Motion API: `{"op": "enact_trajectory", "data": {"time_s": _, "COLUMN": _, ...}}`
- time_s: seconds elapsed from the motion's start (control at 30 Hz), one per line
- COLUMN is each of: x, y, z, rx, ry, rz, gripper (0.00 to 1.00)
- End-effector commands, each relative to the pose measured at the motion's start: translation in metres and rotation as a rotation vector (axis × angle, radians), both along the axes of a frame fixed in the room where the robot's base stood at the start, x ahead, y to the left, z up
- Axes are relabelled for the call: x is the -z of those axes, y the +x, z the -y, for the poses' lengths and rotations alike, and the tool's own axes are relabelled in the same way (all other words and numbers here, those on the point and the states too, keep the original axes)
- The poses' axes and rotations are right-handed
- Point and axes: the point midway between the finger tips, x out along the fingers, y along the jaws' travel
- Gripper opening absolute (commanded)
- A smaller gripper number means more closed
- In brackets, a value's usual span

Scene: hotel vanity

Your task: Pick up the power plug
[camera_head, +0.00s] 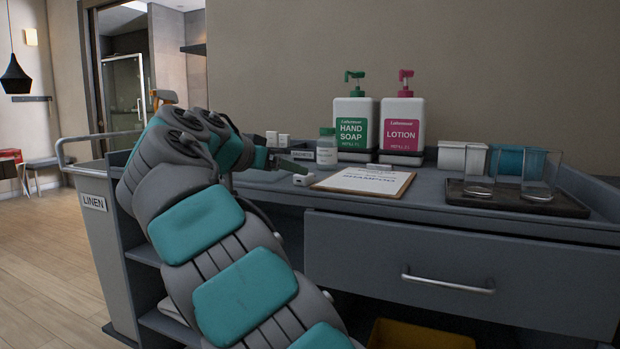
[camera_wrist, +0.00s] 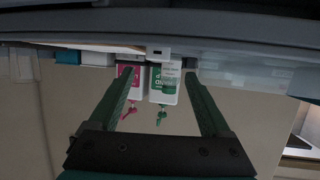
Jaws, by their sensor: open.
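The power plug (camera_head: 301,180) appears to be the small white block on the trolley top, just left of the clipboard. In the wrist view, which is upside down, a small white block that looks like the plug (camera_wrist: 158,52) lies ahead of the gap between my fingertips. My gripper (camera_head: 292,165) is low over the trolley top, close to the plug. In the wrist view my gripper (camera_wrist: 160,74) is open, with nothing between its two dark green fingers. My arm hides part of the trolley's left side.
A clipboard (camera_head: 362,182) lies right of the plug. Behind stand a small bottle (camera_head: 327,147), a hand soap bottle (camera_head: 356,127) and a lotion bottle (camera_head: 403,127). A dark tray (camera_head: 514,199) with glasses is at right. Small white blocks (camera_head: 278,139) stand behind my gripper.

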Motion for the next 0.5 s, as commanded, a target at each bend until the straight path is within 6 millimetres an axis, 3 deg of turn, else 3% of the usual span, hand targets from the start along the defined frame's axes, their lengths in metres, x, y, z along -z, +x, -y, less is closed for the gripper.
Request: {"op": "enact_trajectory", "data": {"time_s": 0.5, "x": 0.017, "y": 0.044, "z": 0.030, "rx": 0.002, "ry": 0.001, "rz": -0.003, "gripper": 0.82}}
